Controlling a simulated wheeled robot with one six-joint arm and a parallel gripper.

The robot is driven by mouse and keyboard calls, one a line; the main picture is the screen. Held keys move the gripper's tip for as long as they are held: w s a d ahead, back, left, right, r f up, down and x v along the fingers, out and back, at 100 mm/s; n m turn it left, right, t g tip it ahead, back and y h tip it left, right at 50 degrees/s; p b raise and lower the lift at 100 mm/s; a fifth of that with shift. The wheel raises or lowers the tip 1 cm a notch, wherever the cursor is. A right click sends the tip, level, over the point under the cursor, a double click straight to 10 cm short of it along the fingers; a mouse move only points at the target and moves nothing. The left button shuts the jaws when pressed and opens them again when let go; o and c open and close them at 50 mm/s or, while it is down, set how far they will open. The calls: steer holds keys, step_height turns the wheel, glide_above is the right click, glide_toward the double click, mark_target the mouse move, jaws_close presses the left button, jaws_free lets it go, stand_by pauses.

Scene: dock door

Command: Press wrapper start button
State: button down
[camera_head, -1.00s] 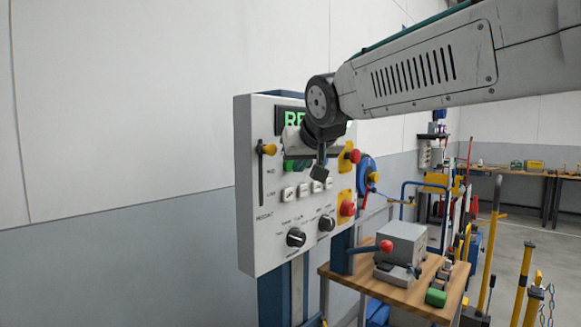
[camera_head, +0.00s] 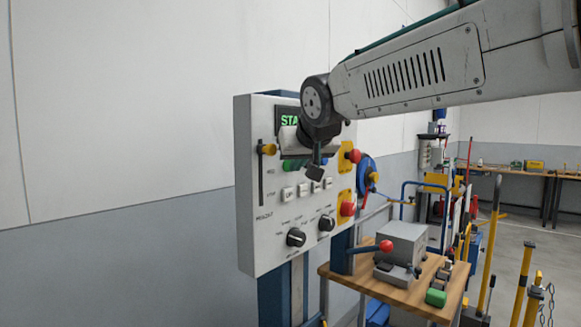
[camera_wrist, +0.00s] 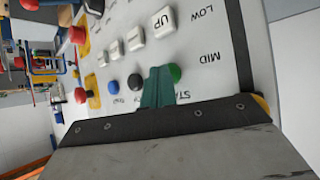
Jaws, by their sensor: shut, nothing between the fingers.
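The wrapper control panel (camera_head: 262,225) is a white upright box on a blue post. Its display (camera_head: 289,120) shows green letters beginning "STA"; my arm hides the rest. The green start button (camera_wrist: 175,73) shows in the wrist view, with a partly covered "STA" label beside it. It also shows in the head view (camera_head: 288,164), partly hidden behind my gripper (camera_head: 316,174). My gripper (camera_wrist: 160,72) is shut and empty, its teal fingers right beside the green button and overlapping its edge in the picture. I cannot tell whether they touch it.
A black button (camera_wrist: 135,82) and a blue button (camera_wrist: 113,85) sit beside the green one. White keys (camera_wrist: 163,20), dark knobs (camera_head: 296,237) and red mushroom buttons (camera_head: 347,208) share the panel. A wooden bench (camera_head: 400,298) with a grey red-knobbed device (camera_head: 405,243) stands right of it.

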steer(key=shift+s+d, duration=0.55)
steer(key=shift+d, duration=0.15)
